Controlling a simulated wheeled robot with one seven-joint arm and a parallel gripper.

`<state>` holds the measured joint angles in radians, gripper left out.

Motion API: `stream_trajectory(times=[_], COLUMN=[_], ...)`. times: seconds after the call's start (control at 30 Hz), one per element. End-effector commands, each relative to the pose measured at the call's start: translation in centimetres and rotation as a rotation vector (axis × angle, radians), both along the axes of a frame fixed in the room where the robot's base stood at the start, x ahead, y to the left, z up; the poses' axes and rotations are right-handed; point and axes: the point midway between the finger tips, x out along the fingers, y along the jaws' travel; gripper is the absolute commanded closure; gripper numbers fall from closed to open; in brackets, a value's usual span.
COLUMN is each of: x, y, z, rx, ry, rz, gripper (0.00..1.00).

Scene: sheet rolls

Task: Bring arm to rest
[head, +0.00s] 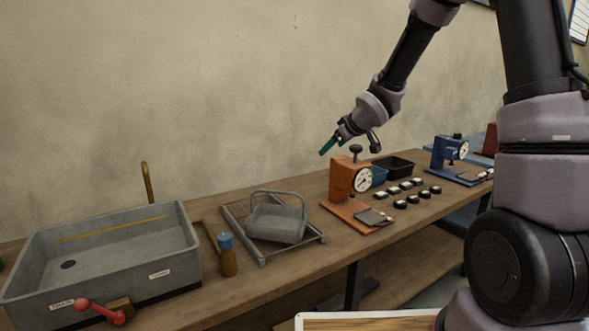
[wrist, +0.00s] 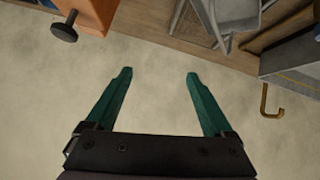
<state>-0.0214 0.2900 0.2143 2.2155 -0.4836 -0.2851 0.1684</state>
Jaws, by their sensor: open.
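My gripper (head: 328,145) is raised in the air in front of the plain wall, above and behind the orange gauge stand (head: 345,181). In the wrist view, its two green fingers (wrist: 158,76) are wide apart with nothing between them but the wall. My arm reaches in from the upper right in the head view. Part of the orange stand and its black knob (wrist: 64,27) show at the top left of the wrist view, apart from the fingers.
A workbench (head: 190,305) runs along the wall (head: 200,80). The air around the gripper looks clear.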

Motion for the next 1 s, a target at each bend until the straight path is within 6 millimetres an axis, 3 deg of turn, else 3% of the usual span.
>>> stream_trajectory(times=[0.03,0.2,0.43,0.57,0.7,0.83,1.0], x=[-0.9,-5.6,-15.0,-21.0,-26.7,-30.3,-32.1], y=[-1.9,-7.6,-12.7,-13.8,-13.7,-13.1,-12.6], z=[2.4,8.0,13.3,14.9,15.8,16.0,16.1], rx=[-0.008,0.006,0.127,0.239,0.368,0.455,0.503], ry=[0.002,0.057,0.163,0.241,0.327,0.39,0.427], rz=[-0.069,-0.311,-0.588,-0.703,-0.777,-0.805,-0.813], gripper=[0.13,0.13,0.13,0.13,0.13,0.13,0.13])
